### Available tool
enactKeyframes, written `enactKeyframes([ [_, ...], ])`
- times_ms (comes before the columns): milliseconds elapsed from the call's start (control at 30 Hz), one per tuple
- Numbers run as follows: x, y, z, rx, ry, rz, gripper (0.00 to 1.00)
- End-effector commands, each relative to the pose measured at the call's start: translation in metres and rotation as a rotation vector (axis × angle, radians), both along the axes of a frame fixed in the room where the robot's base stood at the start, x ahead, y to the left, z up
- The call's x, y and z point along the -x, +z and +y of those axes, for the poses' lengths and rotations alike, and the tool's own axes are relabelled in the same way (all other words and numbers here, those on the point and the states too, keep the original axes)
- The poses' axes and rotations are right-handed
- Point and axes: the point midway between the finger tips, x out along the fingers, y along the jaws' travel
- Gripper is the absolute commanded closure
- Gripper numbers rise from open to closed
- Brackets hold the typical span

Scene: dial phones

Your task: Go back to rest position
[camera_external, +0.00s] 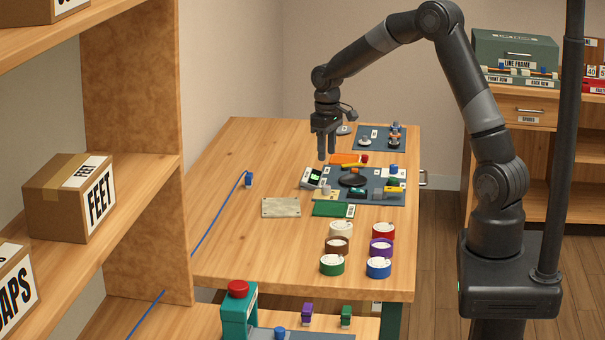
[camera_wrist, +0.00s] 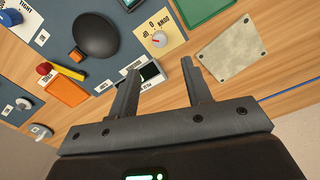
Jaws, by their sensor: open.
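My gripper (camera_external: 323,155) hangs from my arm above the far left part of the wooden table, near a small device with a green screen (camera_external: 311,178). In the wrist view my gripper (camera_wrist: 160,82) has its two fingers spread apart with nothing held between them. That device shows there behind the left finger (camera_wrist: 151,75), partly hidden. The fingers appear above the table, not touching anything that I can see.
A blue-grey mat (camera_external: 385,198) holds a black dome (camera_external: 353,180) and small parts.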

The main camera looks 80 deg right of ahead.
Motion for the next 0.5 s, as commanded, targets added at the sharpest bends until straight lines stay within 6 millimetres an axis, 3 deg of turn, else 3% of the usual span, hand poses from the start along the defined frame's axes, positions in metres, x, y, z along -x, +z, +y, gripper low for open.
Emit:
enactKeyframes([
  [167, 0.001, 0.024, 0.024, 0.023, 0.024, -0.021, 0.55],
  [500, 0.034, 0.108, 0.124, 0.100, 0.114, -0.123, 0.55],
])
